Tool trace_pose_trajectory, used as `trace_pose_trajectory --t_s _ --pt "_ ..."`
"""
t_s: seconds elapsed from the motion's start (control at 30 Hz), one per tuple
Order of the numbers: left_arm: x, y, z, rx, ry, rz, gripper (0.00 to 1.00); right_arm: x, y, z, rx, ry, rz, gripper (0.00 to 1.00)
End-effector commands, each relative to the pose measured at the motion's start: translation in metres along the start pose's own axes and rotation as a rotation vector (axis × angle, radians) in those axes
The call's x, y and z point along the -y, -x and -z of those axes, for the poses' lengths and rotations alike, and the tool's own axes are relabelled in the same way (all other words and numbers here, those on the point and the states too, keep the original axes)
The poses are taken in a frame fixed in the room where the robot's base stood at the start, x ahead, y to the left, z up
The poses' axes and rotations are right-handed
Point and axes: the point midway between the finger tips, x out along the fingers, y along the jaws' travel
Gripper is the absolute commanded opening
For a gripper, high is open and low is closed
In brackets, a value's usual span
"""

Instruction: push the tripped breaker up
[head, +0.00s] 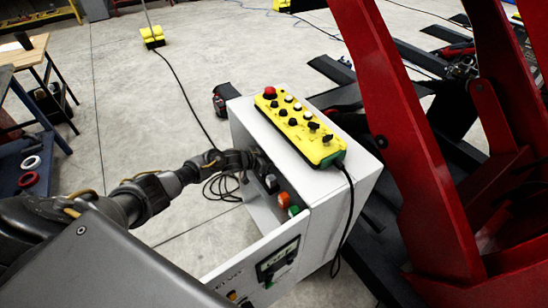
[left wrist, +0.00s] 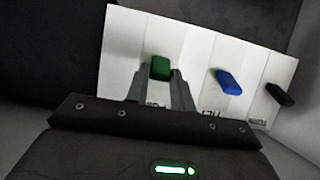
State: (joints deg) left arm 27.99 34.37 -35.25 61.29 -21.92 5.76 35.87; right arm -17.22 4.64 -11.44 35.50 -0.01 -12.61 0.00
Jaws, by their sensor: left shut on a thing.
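My left gripper (head: 246,160) reaches from the left into the open side of a grey-white control cabinet (head: 340,205) in the head view. In the left wrist view, its two fingers (left wrist: 160,76) are shut on a green breaker lever (left wrist: 160,67), one finger on each side. The lever stands on a white panel (left wrist: 195,52). A blue lever (left wrist: 229,79) and a black lever (left wrist: 280,94) sit to its right, clear of the fingers. The labels below the levers are partly hidden. I cannot tell which lever is tripped. My right gripper is in neither view.
A yellow pendant (head: 300,127) with several buttons lies on top of the cabinet. Its black cable (head: 349,205) hangs down the side. Red machine arms (head: 395,110) stand close on the right. A workbench (head: 25,55) stands far left. The floor between is mostly clear.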

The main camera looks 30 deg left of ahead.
Motion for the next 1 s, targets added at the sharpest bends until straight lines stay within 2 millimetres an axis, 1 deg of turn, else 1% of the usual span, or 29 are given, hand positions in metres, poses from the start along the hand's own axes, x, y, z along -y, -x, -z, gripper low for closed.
trace_pose_trajectory --t_s 0.07,0.1,0.23,0.5,0.63,0.77,1.0 --pt "0.000 0.000 0.000 0.000 0.000 0.001 0.01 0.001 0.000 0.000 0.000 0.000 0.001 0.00" --pt "0.001 0.000 0.000 -0.001 0.000 0.001 0.28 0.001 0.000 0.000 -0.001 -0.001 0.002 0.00" --pt "0.000 0.000 0.000 -0.001 0.000 0.001 0.45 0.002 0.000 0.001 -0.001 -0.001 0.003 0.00" --pt "0.000 0.001 0.000 -0.001 0.000 0.001 0.45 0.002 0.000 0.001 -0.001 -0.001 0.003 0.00" --pt "0.001 0.007 -0.001 -0.002 0.001 0.001 0.45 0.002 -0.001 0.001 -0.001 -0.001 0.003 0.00" --pt "0.000 0.026 -0.002 -0.001 -0.001 0.000 0.45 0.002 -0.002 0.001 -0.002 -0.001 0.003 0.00" --pt "0.000 0.073 -0.003 0.001 -0.002 0.000 0.45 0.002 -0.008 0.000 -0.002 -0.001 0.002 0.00"
